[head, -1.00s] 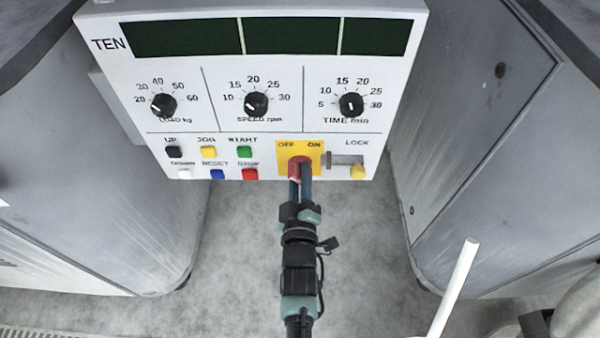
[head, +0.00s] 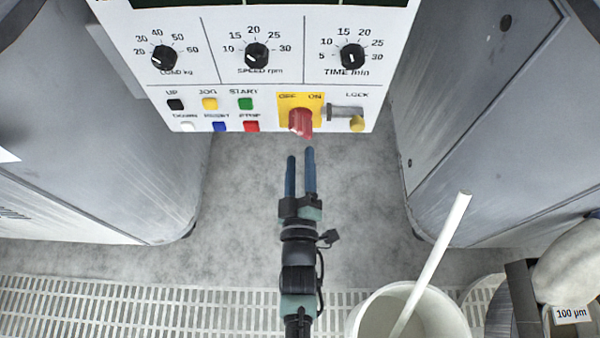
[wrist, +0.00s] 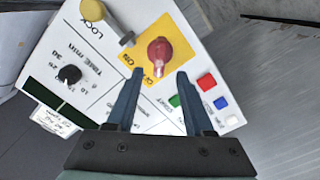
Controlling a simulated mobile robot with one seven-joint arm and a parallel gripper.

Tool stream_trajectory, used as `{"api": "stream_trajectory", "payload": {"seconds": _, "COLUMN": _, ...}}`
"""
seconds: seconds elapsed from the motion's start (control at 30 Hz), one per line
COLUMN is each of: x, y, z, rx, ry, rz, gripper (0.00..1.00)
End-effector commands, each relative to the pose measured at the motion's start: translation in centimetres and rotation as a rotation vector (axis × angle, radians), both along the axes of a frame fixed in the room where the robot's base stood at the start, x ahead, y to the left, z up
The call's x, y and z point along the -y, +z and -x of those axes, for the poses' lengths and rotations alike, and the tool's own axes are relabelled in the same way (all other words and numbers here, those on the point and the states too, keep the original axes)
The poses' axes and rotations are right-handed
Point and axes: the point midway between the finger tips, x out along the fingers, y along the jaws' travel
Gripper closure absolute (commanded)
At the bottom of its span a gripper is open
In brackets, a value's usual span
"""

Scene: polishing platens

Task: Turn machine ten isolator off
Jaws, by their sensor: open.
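The machine TEN isolator is a red knob (head: 300,122) on a yellow plate (head: 286,101) marked OFF at left and ON at right, low on the white control panel (head: 215,88). The red knob (wrist: 160,50) also shows in the wrist view. I cannot tell for sure which mark it points at. My gripper (head: 300,155) is open and empty, its two blue fingers just below the knob in the head view and apart from it. In the wrist view my gripper (wrist: 160,77) has the knob beyond and between its fingertips.
A lock hasp with a yellow knob (head: 357,124) is right of the isolator. Coloured buttons (head: 210,104) are at left, dials above. Grey machine bodies flank the gap. A white bucket (head: 362,322) with a white stick (head: 440,250) stands at lower right. Floor grating runs below.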

Motion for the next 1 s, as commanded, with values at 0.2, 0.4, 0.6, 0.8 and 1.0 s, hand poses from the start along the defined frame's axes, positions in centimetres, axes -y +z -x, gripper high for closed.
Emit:
{"api": "stream_trajectory", "payload": {"seconds": 0.2, "x": 0.0, "y": 0.0, "z": 3.1, "rx": -0.002, "ry": -0.001, "rz": 0.001, "gripper": 0.47}}
{"api": "stream_trajectory", "payload": {"seconds": 0.4, "x": 0.0, "y": 0.0, "z": 3.8, "rx": 0.001, "ry": 0.0, "rz": 0.001, "gripper": 0.47}}
{"api": "stream_trajectory", "payload": {"seconds": 0.6, "x": 0.0, "y": 0.0, "z": 3.8, "rx": 0.001, "ry": -0.001, "rz": 0.001, "gripper": 0.47}}
{"api": "stream_trajectory", "payload": {"seconds": 0.8, "x": 0.0, "y": 0.0, "z": 3.8, "rx": 0.0, "ry": 0.0, "rz": 0.001, "gripper": 0.47}}
{"api": "stream_trajectory", "payload": {"seconds": 1.0, "x": 0.1, "y": 0.8, "z": 3.2, "rx": 0.012, "ry": -0.001, "rz": -0.007, "gripper": 0.47}}
